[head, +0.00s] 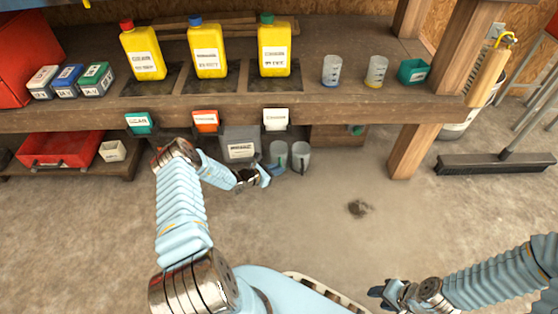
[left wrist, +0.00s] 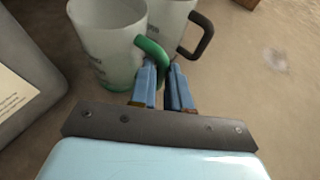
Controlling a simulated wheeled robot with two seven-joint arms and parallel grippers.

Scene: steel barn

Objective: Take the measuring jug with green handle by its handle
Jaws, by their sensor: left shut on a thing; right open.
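The measuring jug with green handle (left wrist: 105,40) is a frosted, translucent cup with a green base ring. It stands beside a grey bin, and in the head view it is the left one of two jugs (head: 278,150). My left gripper (left wrist: 163,88) is shut on its green handle (left wrist: 150,50), with the blue fingers on either side of the handle's lower part. In the head view my left gripper (head: 264,177) is low in front of the jug. My right gripper (head: 386,291) is open and empty at the lower right, far from the jug.
A second jug with a dark handle (left wrist: 200,38) stands close on the right. The grey bin (head: 240,143) is close on the left. The wooden bench (head: 360,112) overhangs behind, carrying yellow bottles and small beakers. The floor to the right is mostly clear.

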